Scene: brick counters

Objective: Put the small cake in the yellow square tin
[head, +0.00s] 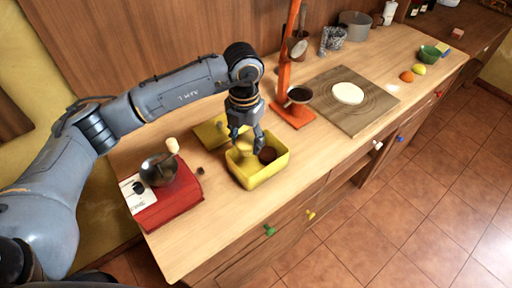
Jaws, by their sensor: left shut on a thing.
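The yellow square tin (245,178) stands open on the wooden counter, near its front edge. A small round dark brown thing, which looks like the small cake (267,155), is within the tin's walls, towards the right side. My left gripper (250,146) points down into the tin. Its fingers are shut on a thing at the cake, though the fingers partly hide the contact. I cannot tell whether the cake touches the tin's floor. My right gripper is not in view.
A yellow lid-like piece (210,132) lies behind the tin. A red grinder (165,202) stands at left, with a small dark object (200,170) beside it. An orange stand (291,112) and a board (372,108) with a pale disc are to the right.

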